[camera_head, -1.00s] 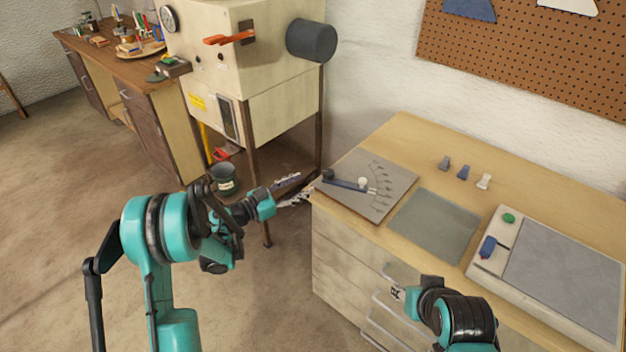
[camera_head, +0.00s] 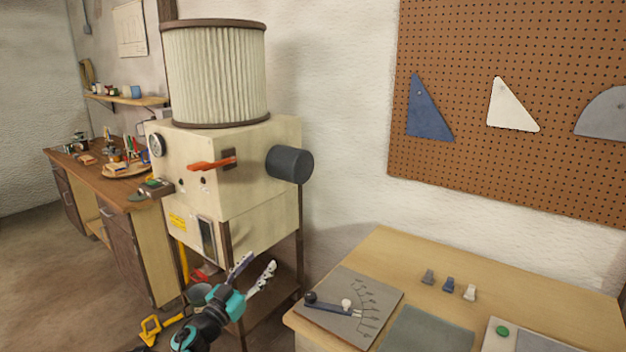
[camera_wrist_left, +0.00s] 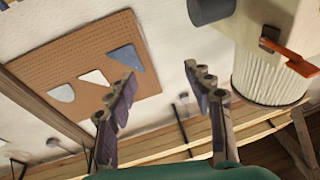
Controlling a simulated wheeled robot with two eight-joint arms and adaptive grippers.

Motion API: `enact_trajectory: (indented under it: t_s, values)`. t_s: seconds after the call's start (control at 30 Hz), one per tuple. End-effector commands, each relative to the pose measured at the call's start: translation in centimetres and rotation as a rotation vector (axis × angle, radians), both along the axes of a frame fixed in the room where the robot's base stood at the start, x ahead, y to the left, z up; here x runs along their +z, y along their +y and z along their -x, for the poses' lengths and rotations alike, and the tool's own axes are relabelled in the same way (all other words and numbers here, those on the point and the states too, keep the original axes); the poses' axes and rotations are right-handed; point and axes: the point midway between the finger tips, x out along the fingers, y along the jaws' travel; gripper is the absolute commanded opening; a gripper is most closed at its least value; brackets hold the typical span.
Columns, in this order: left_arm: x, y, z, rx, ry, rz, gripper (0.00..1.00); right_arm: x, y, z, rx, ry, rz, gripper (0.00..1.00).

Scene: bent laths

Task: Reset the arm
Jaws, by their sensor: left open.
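My left gripper (camera_head: 256,268) is open and empty in the head view, low and left of centre. Its two fingers are spread and point up and to the right, in front of the cream machine's lower part. The left wrist view shows the same open fingers (camera_wrist_left: 160,72) with nothing between them. My left arm behind the gripper is mostly cut off by the bottom edge of the head view. My right gripper is in neither view.
A cream machine (camera_head: 250,145) with a ribbed drum (camera_head: 215,75) and orange lever (camera_head: 212,164) stands behind the gripper. At right, a wooden bench (camera_head: 400,255) holds a grey plate (camera_head: 385,300) with a dark lever and several small pegs. A pegboard (camera_head: 540,50) hangs above.

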Motion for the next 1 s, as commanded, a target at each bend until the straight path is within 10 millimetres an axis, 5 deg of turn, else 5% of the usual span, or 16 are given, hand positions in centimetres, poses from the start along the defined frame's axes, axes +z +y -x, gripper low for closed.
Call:
enact_trajectory:
  t_s: [0.03, 0.13, 0.3, 0.53, 0.8, 1.0]
  values:
    - [2.5, 1.0, 0.5, 0.085, -0.009, 0.016, 0.52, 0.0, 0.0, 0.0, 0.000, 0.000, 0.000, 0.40]
    - [5.7, 4.0, 1.8, 0.272, 0.011, 0.034, 0.52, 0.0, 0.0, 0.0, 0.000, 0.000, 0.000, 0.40]
    - [6.6, 8.1, 6.3, 0.535, 0.165, 0.040, 0.52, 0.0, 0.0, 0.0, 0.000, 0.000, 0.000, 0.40]
    - [0.4, 9.4, 16.5, 0.698, 0.558, -0.024, 0.52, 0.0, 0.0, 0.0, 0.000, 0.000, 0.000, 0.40]
    - [-9.2, 4.7, 30.1, 0.560, 1.021, -0.161, 0.52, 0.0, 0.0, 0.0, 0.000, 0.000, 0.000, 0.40]
    - [-11.6, 2.5, 34.3, 0.464, 1.144, -0.208, 0.52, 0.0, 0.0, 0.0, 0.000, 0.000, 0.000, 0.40]
